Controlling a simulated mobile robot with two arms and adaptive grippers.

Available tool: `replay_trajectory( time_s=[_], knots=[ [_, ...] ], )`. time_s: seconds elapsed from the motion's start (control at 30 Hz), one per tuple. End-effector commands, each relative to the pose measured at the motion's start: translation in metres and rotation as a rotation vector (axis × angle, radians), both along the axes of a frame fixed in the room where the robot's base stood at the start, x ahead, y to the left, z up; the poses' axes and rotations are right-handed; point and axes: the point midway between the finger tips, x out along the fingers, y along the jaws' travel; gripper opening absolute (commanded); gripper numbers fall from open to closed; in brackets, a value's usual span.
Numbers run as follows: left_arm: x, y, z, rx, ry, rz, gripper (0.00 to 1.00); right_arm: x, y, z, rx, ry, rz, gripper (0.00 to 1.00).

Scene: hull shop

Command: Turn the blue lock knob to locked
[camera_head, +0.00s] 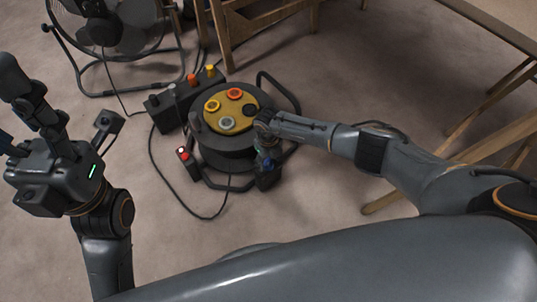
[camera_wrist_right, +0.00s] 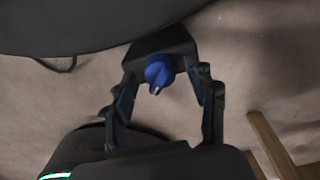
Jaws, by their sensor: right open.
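The blue lock knob (camera_wrist_right: 158,73) sits on a small black box (camera_wrist_right: 165,44) in the right wrist view. A pale mark on the knob faces the lower edge of that view. My right gripper (camera_wrist_right: 164,88) is open, with one finger on each side of the knob; I cannot tell whether either touches it. In the head view the right gripper (camera_head: 266,140) is over the black box (camera_head: 268,180) beside the cable reel, and it hides much of the knob. My left gripper (camera_head: 22,95) is raised at the far left, away from the reel; its opening is unclear.
The cable reel (camera_head: 222,150) has a yellow face with coloured sockets. A small box with a red button (camera_head: 185,157) and a dark box with orange and yellow knobs (camera_head: 172,106) stand near it. A fan (camera_head: 120,25) and wooden furniture (camera_head: 225,45) are behind. Cables cross the floor.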

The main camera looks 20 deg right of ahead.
Motion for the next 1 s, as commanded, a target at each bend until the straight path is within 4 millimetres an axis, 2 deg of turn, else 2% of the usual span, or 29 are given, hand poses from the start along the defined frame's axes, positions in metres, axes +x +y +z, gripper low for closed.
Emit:
replay_trajectory(
  time_s=[0.17,0.4,0.6,0.8,1.0],
  knots=[
    [0.0,0.0,0.0,-0.001,0.003,-0.001,0.56,0.002,0.0,0.021,0.001,-0.004,0.002,0.57],
    [0.0,0.0,-0.001,-0.003,0.004,-0.001,0.56,0.002,-0.001,0.071,0.0,-0.005,0.001,0.57],
    [0.0,0.0,-0.001,-0.003,0.004,-0.001,0.56,0.001,0.0,0.104,0.0,-0.003,0.001,0.57],
    [0.0,0.0,-0.001,-0.003,0.004,-0.001,0.56,0.0,-0.001,0.117,-0.001,0.0,-0.001,0.57],
    [0.0,0.0,-0.001,-0.003,0.004,-0.001,0.56,0.0,-0.001,0.117,-0.001,0.0,-0.001,0.57]
  ],
)
